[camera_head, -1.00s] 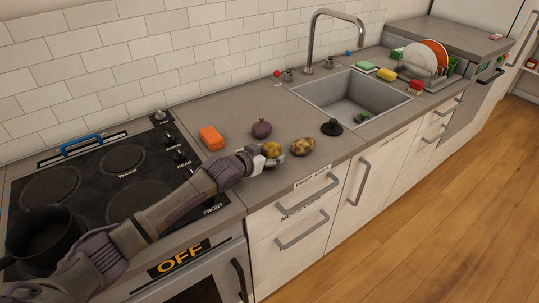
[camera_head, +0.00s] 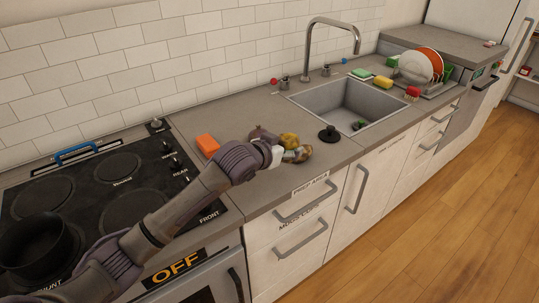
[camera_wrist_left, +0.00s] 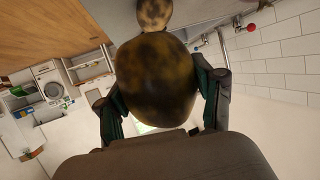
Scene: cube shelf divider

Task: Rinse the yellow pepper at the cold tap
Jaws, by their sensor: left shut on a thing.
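The yellow pepper (camera_head: 289,139), mottled yellow and brown, is held in my left gripper (camera_head: 287,154) just above the counter. In the left wrist view the pepper (camera_wrist_left: 155,85) fills the space between the two fingers, which are shut on it. The tap spout (camera_head: 334,28) arches over the sink (camera_head: 372,121). A tap handle (camera_head: 326,70) stands right of the spout's base, near a blue marker (camera_head: 344,61). Another handle (camera_head: 284,82) stands near a red marker (camera_head: 273,81). My right gripper is not in view.
A brown potato (camera_head: 304,153) sits close beside the pepper, partly hidden by my gripper. A purple onion (camera_head: 262,133) and an orange block (camera_head: 207,144) lie nearby. A black stopper (camera_head: 328,135) stands before the sink.

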